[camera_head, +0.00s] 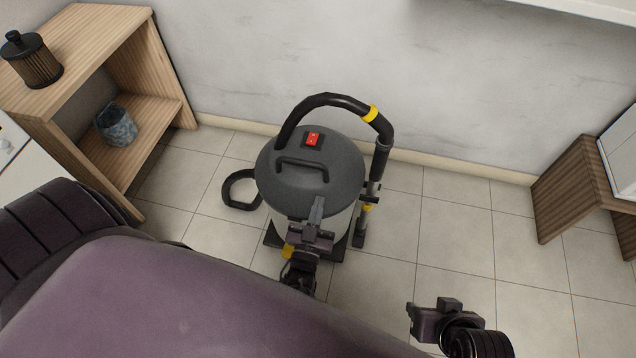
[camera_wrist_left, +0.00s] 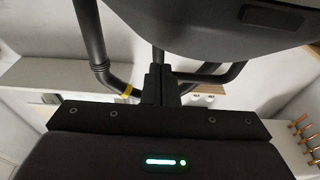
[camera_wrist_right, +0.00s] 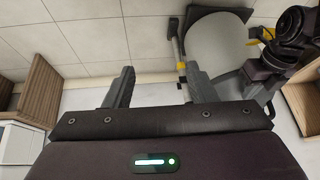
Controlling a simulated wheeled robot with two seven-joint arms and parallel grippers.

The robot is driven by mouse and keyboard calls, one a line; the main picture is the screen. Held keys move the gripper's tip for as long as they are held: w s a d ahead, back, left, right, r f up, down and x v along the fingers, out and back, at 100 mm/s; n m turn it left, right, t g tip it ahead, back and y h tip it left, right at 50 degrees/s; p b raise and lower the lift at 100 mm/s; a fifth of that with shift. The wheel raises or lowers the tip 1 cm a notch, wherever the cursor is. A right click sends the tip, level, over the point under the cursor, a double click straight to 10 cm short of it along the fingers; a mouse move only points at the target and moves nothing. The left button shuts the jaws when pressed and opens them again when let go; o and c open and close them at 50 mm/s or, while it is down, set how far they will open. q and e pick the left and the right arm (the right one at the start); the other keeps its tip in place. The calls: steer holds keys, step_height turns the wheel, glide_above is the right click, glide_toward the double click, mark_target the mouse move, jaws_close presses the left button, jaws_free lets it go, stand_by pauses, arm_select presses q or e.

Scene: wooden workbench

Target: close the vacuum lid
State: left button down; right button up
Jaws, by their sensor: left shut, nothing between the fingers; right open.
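The vacuum has a light drum (camera_wrist_right: 215,42) and a round dark grey lid (camera_head: 335,165) with a black handle (camera_head: 302,168) and a red switch (camera_head: 312,139). The lid sits over the drum; I cannot tell whether a gap is left at its rim. My left gripper (camera_head: 317,208) is shut and empty at the lid's front edge, hiding part of the rim. In the left wrist view its closed fingers (camera_wrist_left: 160,82) overlap the lid handle (camera_wrist_left: 205,76) in the picture; contact is unclear. My right gripper (camera_head: 428,318) is open and empty, low at the right, apart from the vacuum.
A black hose (camera_head: 335,99) arches behind the lid to a tube (camera_head: 375,170) on the vacuum's right. A wooden shelf (camera_head: 100,40) holds a dark ribbed jar (camera_head: 36,65) and a blue patterned pot (camera_head: 117,126). A wooden stand (camera_head: 572,190) is at the right. Tiled floor between is clear.

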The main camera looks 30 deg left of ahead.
steer(key=w+a+r+t+y+b, duration=0.35)
steer(key=w+r+t, duration=0.55)
steer(key=w+r, duration=0.3)
step_height(320, 180, up, 21)
steer(key=s+d+t+y+b, duration=0.1)
steer(key=t+y, duration=0.3)
steer(key=t, duration=0.6)
steer(key=shift+s+d+f+b, duration=0.15)
steer(key=shift+s+d+b, duration=0.2)
steer(key=shift+s+b, duration=0.45)
